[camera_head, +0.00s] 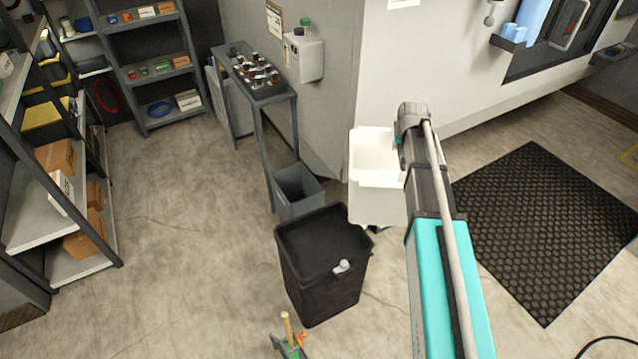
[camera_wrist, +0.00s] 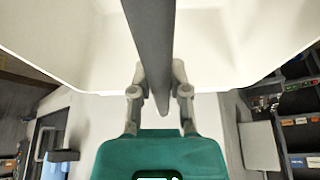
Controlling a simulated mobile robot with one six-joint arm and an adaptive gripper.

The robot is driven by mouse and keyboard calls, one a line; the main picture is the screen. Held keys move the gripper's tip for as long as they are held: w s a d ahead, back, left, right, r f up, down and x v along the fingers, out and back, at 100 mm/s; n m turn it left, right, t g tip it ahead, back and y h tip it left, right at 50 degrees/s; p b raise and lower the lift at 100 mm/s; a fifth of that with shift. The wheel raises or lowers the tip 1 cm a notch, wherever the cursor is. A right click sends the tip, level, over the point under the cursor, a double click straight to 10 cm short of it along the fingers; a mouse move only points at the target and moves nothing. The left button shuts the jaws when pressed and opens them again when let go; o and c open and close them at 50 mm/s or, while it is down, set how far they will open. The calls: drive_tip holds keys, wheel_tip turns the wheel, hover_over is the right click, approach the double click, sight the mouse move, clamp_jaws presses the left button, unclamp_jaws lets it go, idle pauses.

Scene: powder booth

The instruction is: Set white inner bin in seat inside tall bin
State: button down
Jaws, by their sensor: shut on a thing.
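The white inner bin (camera_head: 376,205) hangs upright in the air just right of the black tall bin. It fills the upper part of the wrist view (camera_wrist: 90,60). My gripper (camera_wrist: 158,88) is shut on its rim, with a dark strip running between the two fingers. In the head view the fingers are hidden behind my wrist. The black tall bin (camera_head: 318,292) stands open on the floor, left of and nearer than the white bin. Its inside is dark, so the seat cannot be made out. A small pale fitting (camera_head: 342,266) sits at its near rim.
A grey bin (camera_head: 297,196) stands behind the tall bin, by a narrow table (camera_head: 262,92) with small bottles. A green tool with a wooden handle (camera_head: 287,328) is in front. Shelves (camera_head: 60,185) line the left; a black mat (camera_head: 545,230) lies right. Left-hand floor is clear.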

drive_tip(key=shift+a, duration=0.15)
drive_tip(key=shift+a+f, duration=0.1)
drive_tip(key=s+a+f+n+y+b, duration=0.1)
drive_tip(key=s+a+f+n+b, duration=0.1)
drive_tip(key=a+f+b, duration=0.5)
drive_tip(key=s+a+f+n+y+b, duration=0.1)
drive_tip(key=a+f+n+b, duration=0.3)
drive_tip(key=a, duration=1.2)
drive_tip(key=shift+s+a+f+g+y+b, duration=0.25)
drive_tip(key=shift+s+f+g+y+b, duration=0.1)
drive_tip(key=shift+f+b, duration=1.8)
drive_tip(key=shift+f, duration=0.1)
wheel_tip(320, 180, down, 27)
drive_tip(key=b, duration=2.7)
drive_tip(key=shift+f+b, duration=0.2)
drive_tip(key=shift+b, duration=0.15)
